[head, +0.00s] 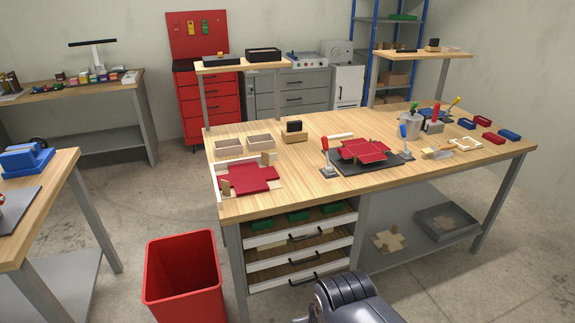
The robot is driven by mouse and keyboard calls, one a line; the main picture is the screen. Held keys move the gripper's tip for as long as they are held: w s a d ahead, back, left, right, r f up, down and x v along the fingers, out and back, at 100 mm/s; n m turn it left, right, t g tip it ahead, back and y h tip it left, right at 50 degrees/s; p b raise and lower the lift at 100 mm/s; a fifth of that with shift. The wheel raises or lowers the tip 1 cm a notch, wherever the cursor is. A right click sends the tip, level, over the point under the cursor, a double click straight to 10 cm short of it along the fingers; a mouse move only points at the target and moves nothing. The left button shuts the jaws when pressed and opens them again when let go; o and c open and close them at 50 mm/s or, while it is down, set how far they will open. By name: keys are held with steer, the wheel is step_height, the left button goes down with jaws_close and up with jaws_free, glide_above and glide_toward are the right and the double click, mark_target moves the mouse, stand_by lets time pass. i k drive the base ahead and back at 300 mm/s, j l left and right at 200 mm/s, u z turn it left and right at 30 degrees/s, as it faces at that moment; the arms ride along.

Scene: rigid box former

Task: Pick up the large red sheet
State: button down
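A flat red sheet (247,179) with a stepped, cross-like outline lies at the left front of the long wooden workbench, on a pale board within a white corner frame. Small upright wooden pieces stand at its edges. A second red piece (361,149), with panels partly raised, rests on a dark plate between two clamps. I cannot tell for sure which is the large one. My gripper is not in view; only a dark part of my arm shows at the bottom edge, in front of the bench.
The workbench (290,185) also holds wooden boxes (260,142), a metal pot (410,125), and red and blue trays (493,138) at right. A red bin (185,278) stands on the floor at left front. Open drawers (300,245) show under the bench.

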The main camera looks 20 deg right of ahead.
mark_target(367, 152)
steer(key=i+l+z, duration=0.15)
steer(key=i+l, duration=0.2)
steer(key=i+l+z, duration=0.2)
steer(key=i, duration=0.35)
steer(key=i+l+z, duration=0.15)
steer(key=i, duration=0.3)
steer(key=i+l+z, duration=0.15)
steer(key=i, duration=0.3)
steer(key=l, duration=0.1)
